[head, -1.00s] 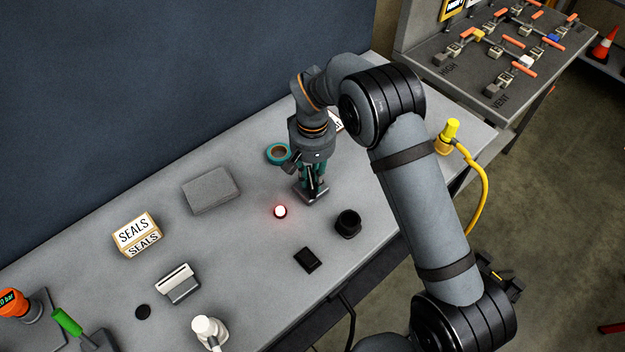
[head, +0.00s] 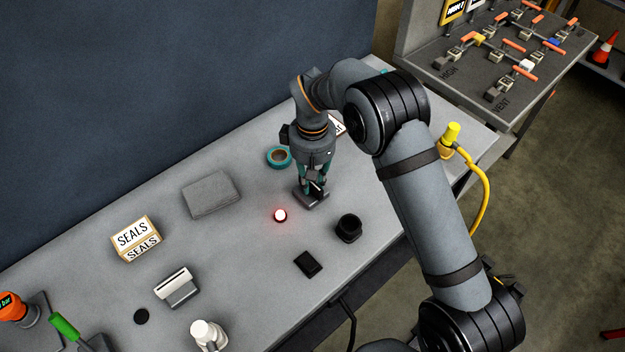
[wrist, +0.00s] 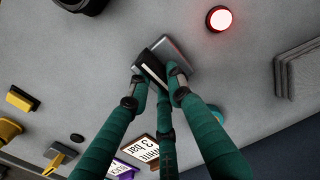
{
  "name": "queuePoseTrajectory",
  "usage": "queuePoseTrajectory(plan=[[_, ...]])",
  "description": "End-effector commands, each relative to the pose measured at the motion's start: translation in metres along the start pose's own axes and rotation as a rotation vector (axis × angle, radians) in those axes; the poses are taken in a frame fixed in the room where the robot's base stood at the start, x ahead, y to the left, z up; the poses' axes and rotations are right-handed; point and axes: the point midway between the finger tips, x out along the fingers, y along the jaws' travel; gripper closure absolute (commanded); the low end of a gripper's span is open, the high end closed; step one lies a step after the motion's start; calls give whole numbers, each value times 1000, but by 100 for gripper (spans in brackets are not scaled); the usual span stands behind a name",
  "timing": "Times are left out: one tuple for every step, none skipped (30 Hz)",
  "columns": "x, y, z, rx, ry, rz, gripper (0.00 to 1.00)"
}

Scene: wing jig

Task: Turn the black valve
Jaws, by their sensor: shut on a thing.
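The black valve (head: 317,188) sits on a small grey block on the grey bench, right of the glowing red-white lamp (head: 280,215). In the wrist view its black handle (wrist: 152,66) stands between the fingertips, over the grey block (wrist: 177,52). My gripper (head: 314,184) points down from above and is shut on the handle. It also shows in the wrist view (wrist: 157,77), with a fingertip on each side of the handle. The fingers partly hide the valve in the head view.
A teal tape roll (head: 279,157) is close on the left. A black round part (head: 348,228) and a flat black piece (head: 308,263) lie nearer the front edge. A grey pad (head: 211,194) and a SEALS box (head: 136,238) are farther left. A yellow fitting with hose (head: 452,135) stands at right.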

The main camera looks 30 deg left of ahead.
Motion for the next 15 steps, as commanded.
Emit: queuePoseTrajectory(plan=[[-1,0,-1,-6,2,2,100],[-1,0,-1,-7,2,2,100],[-1,0,-1,-8,2,2,100],[-1,0,-1,-8,2,2,100],[-1,0,-1,-8,2,2,100],[-1,0,-1,-8,2,2,100],[-1,0,-1,-8,2,2,100],[-1,0,-1,-8,3,2,100],[-1,0,-1,-8,3,2,100],[-1,0,-1,-8,3,2,100],[-1,0,-1,-8,3,2,100],[-1,0,-1,-8,3,2,79],[-1,0,-1,-8,3,2,78],[-1,0,-1,-7,2,2,76],[-1,0,-1,-7,2,2,73]])
